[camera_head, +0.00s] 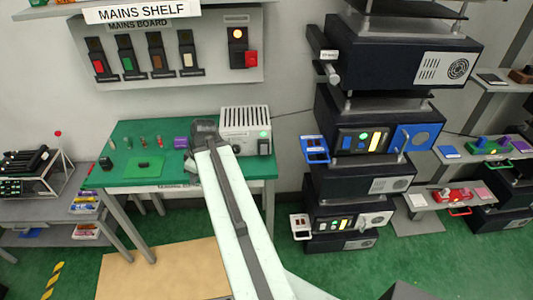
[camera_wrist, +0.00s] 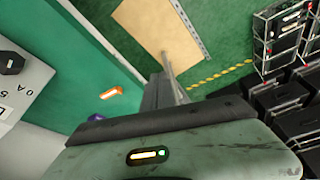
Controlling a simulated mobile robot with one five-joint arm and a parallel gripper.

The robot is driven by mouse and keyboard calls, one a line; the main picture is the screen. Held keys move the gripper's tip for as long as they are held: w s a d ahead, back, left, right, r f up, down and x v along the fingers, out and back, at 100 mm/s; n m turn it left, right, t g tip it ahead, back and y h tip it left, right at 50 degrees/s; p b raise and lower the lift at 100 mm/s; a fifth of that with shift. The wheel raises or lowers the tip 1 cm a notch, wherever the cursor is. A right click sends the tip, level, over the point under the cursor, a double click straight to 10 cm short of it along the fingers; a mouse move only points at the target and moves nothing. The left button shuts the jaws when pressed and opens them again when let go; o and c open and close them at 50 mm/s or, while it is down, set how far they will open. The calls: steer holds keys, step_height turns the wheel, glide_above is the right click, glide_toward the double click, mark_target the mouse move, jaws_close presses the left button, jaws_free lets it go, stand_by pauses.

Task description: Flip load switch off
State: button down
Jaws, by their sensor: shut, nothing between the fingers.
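A pale grey box (camera_head: 240,120) with a vented top and a lit green light stands at the right end of the green bench. A small black switch-like part (camera_head: 264,147) is on its front; its label and lever position are too small to read. My gripper (camera_head: 204,132) is just left of this box, over the bench, partly hidden by my own arm. It is shut and empty. In the wrist view, a white panel (camera_wrist: 25,95) marked "0 A 5" with a black knob (camera_wrist: 11,62) lies left of my gripper, apart from it. I cannot tell which part is the load switch.
The mains board (camera_head: 180,75) above holds several coloured switches and a red one under a lit lamp. The green bench (camera_head: 125,165) carries small parts and a purple block (camera_head: 181,142). A dark equipment rack (camera_head: 375,140) stands right. Green floor lies open at front right.

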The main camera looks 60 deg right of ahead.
mark_target(264, 150)
steer(key=s+d+r+n+t+h, duration=0.2)
steer(key=s+d+t+h, duration=0.1)
steer(key=s+d, duration=1.7)
steer(key=d, duration=0.4)
steer(key=shift+s+d+r+n, duration=0.15)
steer(key=shift+d+r+n, duration=0.15)
steer(key=shift+r+n, duration=0.1)
steer(key=b+x, duration=0.9)
steer(key=x, duration=0.2)
steer(key=shift+s+d+f, duration=0.1)
steer(key=shift+s+d, duration=0.05)
steer(key=shift+s, duration=0.05)
steer(key=shift+w+d+r, duration=0.15)
steer(key=shift+w+d, duration=0.25)
steer(key=shift+d, duration=0.15)
steer(key=shift+w+d+r, duration=0.15)
steer(key=shift+w+d, duration=0.25)
steer(key=shift+d, duration=0.2)
steer(key=shift+w+d, duration=0.35)
steer(key=shift+d, duration=0.05)
